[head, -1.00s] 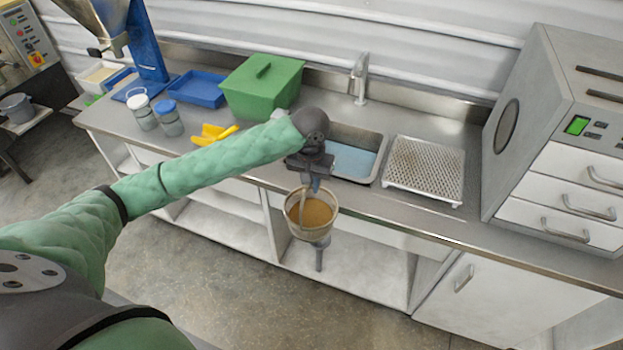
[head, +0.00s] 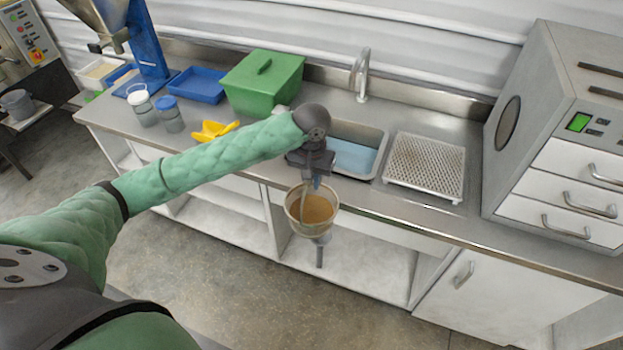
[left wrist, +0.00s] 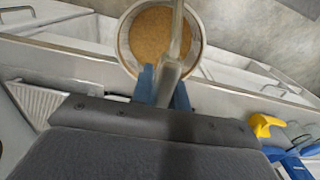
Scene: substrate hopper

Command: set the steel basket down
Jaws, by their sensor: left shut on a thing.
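The steel basket (head: 312,209) is a round vessel with brown grain-like material inside and a handle rising from it. It hangs in front of the counter's front edge, above the lower shelf. My left gripper (head: 314,182) is shut on its handle. In the left wrist view the blue fingers of my left gripper (left wrist: 162,88) close around the grey handle, and the basket (left wrist: 160,40) shows beyond them with the brown contents. A grey stem shows below the basket; I cannot tell what it belongs to. My right gripper is not in view.
A perforated draining tray (head: 425,166) sits right of the sink with blue water (head: 352,158). A green lidded box (head: 262,85), blue tray (head: 198,86), yellow scoop (head: 213,130) and two jars (head: 169,114) stand left. A grey oven-like cabinet (head: 550,125) is right.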

